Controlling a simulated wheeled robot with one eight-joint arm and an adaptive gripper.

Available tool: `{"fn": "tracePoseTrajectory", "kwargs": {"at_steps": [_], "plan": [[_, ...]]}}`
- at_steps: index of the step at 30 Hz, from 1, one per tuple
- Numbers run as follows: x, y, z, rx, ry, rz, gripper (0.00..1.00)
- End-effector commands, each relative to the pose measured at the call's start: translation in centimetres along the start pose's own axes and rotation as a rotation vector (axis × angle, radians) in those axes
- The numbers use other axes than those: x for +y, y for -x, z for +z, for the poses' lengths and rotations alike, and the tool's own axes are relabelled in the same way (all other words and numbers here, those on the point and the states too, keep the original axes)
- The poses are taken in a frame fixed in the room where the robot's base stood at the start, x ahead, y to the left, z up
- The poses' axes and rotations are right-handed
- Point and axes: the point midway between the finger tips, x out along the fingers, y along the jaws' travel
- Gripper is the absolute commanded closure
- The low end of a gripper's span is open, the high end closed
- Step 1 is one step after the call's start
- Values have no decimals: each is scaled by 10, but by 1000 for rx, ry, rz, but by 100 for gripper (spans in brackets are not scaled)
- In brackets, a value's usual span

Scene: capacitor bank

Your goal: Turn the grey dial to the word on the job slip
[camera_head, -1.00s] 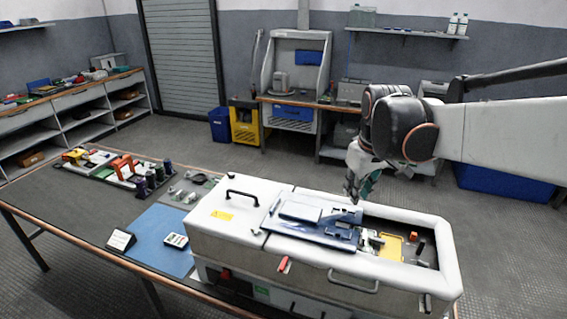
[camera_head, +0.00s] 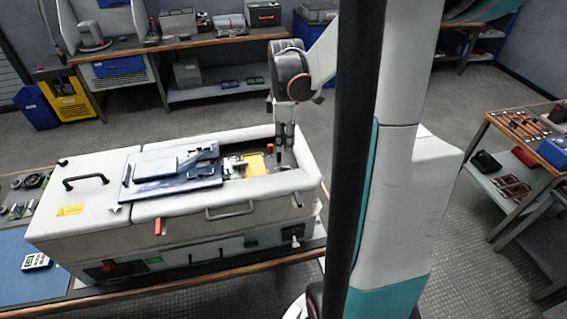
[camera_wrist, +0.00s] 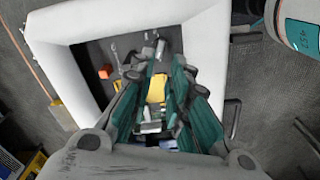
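My gripper (camera_head: 285,158) points down into the right end of the open white cabinet (camera_head: 180,207). In the wrist view its teal-padded fingers (camera_wrist: 158,78) stand apart, with a yellow panel (camera_wrist: 157,88) visible between them. Small grey parts (camera_wrist: 148,50) and an orange block (camera_wrist: 105,72) sit on the dark floor of the opening, beyond the fingertips. I cannot tell which part, if any, is the grey dial. The fingers hold nothing that I can see. The job slip is not readable in the current views.
A blue-grey plate (camera_head: 172,175) lies across the cabinet top, left of the opening. The cabinet's raised white rim (camera_wrist: 72,22) surrounds the opening. A keypad device (camera_head: 36,261) lies on the blue mat (camera_head: 30,288). A tool cart (camera_head: 520,150) stands at right.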

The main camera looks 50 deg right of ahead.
Motion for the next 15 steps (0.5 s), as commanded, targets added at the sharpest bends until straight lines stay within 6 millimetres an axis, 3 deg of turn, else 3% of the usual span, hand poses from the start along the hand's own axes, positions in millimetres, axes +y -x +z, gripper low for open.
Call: {"fn": "tracePoseTrajectory", "kwargs": {"at_steps": [6,15], "plan": [[0,-46,0,0,0,0,84],[0,-83,0,0,0,1,84]]}}
